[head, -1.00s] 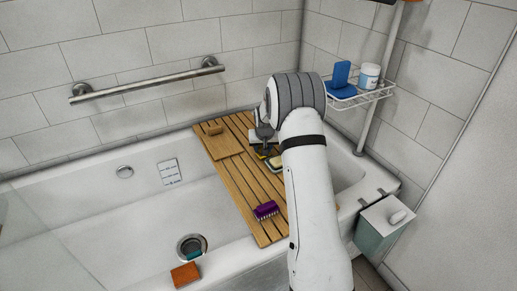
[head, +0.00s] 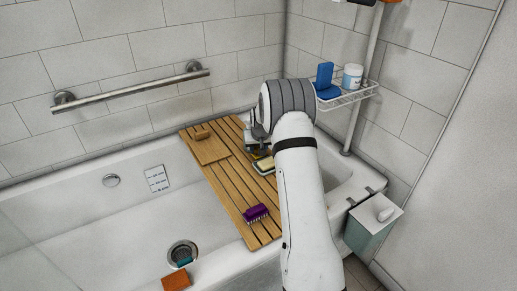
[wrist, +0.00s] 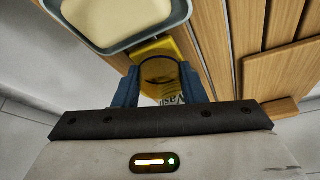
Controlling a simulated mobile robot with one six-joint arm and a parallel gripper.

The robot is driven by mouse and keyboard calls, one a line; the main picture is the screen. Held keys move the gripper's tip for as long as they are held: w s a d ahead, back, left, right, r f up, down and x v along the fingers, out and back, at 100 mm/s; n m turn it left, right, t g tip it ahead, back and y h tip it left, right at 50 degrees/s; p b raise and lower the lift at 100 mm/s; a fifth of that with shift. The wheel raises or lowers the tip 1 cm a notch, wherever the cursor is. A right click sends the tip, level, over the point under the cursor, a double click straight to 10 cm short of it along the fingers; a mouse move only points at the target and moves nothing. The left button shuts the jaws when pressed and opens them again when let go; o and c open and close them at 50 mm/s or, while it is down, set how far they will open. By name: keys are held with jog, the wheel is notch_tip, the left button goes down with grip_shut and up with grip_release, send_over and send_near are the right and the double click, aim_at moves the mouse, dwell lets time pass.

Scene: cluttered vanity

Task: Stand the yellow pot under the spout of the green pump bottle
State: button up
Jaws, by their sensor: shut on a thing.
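In the wrist view the blue fingers of my gripper (wrist: 160,92) are shut on the yellow pot (wrist: 159,71), a small round pot with a dark olive top and a pale lettered label. A flat bright yellow patch shows just beyond it; I cannot tell whether it is a separate thing. In the head view my gripper (head: 257,134) is over the right part of the wooden bath rack, partly hidden by my arm, and the pot is not clear there. I cannot make out the green pump bottle in either view; my arm hides part of the rack.
A grey dish (wrist: 180,22) with cream soap (wrist: 118,16) is close beside the pot. The slatted bath rack (head: 233,188) also bears a wooden board (head: 210,151) and a purple brush (head: 256,213). A wire shelf (head: 349,95) with blue things is at the right.

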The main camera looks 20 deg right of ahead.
jog(key=shift+f+b, duration=0.3)
jog(key=shift+f, duration=0.15)
jog(key=o, duration=1.1)
jog(key=shift+c, duration=0.2)
jog(key=shift+p+v, duration=0.65)
jog(key=shift+v, duration=3.3)
